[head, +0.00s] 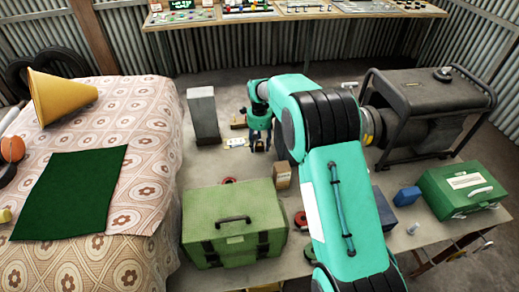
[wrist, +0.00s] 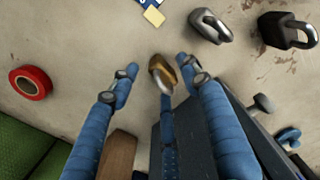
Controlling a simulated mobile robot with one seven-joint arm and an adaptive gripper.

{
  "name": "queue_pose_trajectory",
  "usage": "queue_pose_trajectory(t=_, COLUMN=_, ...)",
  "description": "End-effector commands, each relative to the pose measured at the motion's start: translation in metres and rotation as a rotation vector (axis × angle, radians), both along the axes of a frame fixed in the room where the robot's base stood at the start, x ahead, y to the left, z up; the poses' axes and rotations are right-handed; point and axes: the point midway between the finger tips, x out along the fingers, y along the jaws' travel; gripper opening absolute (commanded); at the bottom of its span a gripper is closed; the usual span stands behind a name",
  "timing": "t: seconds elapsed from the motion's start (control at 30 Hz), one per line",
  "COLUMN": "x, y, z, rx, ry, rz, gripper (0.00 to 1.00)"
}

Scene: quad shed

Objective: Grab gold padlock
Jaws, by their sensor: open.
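The gold padlock (wrist: 162,68) lies on the tabletop in the wrist view, with its brass body up and its silver shackle pointing down the picture. My gripper (wrist: 157,72) is open around it, with one blue fingertip to its left, one to its right and another finger below by the shackle. I see gaps between the padlock and the left and right fingertips. In the head view my gripper (head: 259,139) points down at the far part of the table, and I cannot make out the gold padlock there.
A grey padlock (wrist: 207,27) and a black padlock (wrist: 277,32) lie to the upper right. A dark box (wrist: 230,100) stands close below the right finger. Red tape (wrist: 30,83) lies left. A green toolbox (head: 232,222), grey block (head: 203,115) and generator (head: 425,105) surround the area.

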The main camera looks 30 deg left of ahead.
Motion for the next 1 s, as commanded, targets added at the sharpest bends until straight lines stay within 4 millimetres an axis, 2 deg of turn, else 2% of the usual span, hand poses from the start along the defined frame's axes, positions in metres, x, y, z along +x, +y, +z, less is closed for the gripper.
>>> queue_pose_trajectory(t=0.03, x=0.0, y=0.0, z=-0.008, rx=-0.001, ry=0.001, rz=0.0, gripper=0.47)
queue_pose_trajectory(t=0.2, x=0.0, y=0.0, z=-0.018, rx=0.001, ry=-0.001, rz=0.0, gripper=0.47)
queue_pose_trajectory(t=0.77, x=0.0, y=0.0, z=-0.018, rx=0.001, ry=-0.001, rz=0.0, gripper=0.47)
queue_pose_trajectory(t=1.0, x=0.0, y=0.0, z=-0.018, rx=0.001, ry=-0.001, rz=0.0, gripper=0.01)
